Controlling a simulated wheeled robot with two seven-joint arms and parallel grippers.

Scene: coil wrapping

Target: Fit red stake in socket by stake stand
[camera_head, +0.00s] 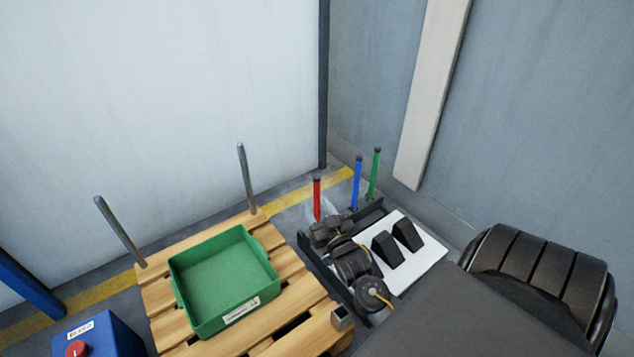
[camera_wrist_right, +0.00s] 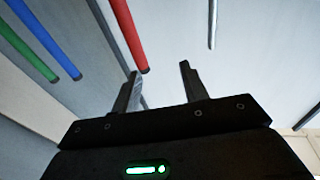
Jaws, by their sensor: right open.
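The red stake (camera_head: 317,200) stands upright with a dark cap, left of the blue stake (camera_head: 357,184) and the green stake (camera_head: 375,175). My right gripper (camera_head: 323,226) is by the lower part of the red stake, which its body partly hides. In the right wrist view, its fingers (camera_wrist_right: 160,78) are apart, and the red stake (camera_wrist_right: 127,35) ends near the left fingertip. I cannot tell whether it is between the fingers. A square grey socket (camera_head: 342,318) is at the pallet's near right corner, empty. The stake stand's dark frame (camera_head: 372,213) is partly hidden by my arm.
The wooden pallet (camera_head: 160,329) carries a green bin (camera_head: 222,275) and two grey posts (camera_head: 119,232) (camera_head: 246,180) at its far corners. A white board (camera_head: 428,250) with two black wedges lies right of my arm. A blue box with a red button (camera_head: 78,349) is lower left.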

